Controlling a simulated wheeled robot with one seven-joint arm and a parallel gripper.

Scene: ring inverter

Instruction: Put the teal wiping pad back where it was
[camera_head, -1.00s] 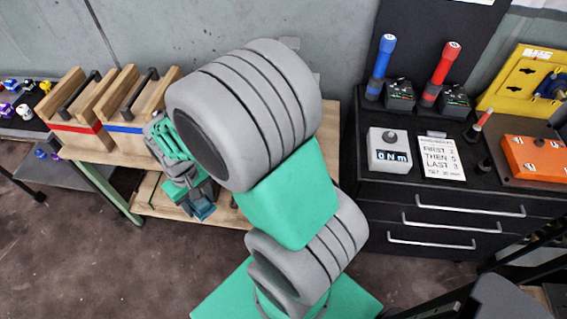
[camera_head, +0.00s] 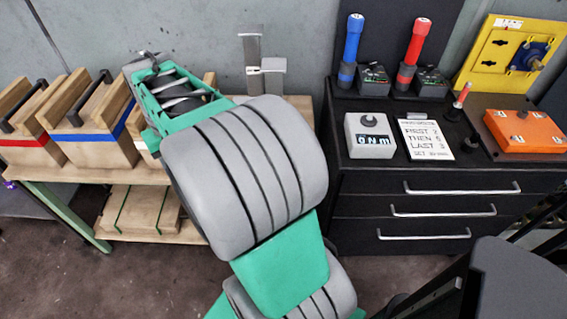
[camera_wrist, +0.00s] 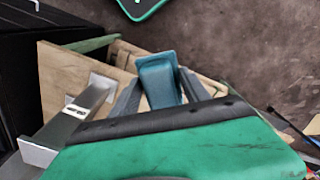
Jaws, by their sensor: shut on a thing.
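The teal wiping pad (camera_wrist: 158,78) shows in the wrist view between the two grey fingers of my gripper (camera_wrist: 158,92). My gripper is shut on it and holds it over or beside the wooden bench (camera_wrist: 62,85); the height gap cannot be told. In the head view my arm hides the gripper and the pad. The same bench (camera_head: 305,115) shows there, with its right part behind my arm.
A grey metal bracket (camera_head: 254,68) stands on the bench and shows close to my gripper in the wrist view (camera_wrist: 88,105). Wooden boxes with a red band (camera_head: 28,143) and a blue band (camera_head: 95,130) stand at left. A black drawer cabinet (camera_head: 440,185) stands at right.

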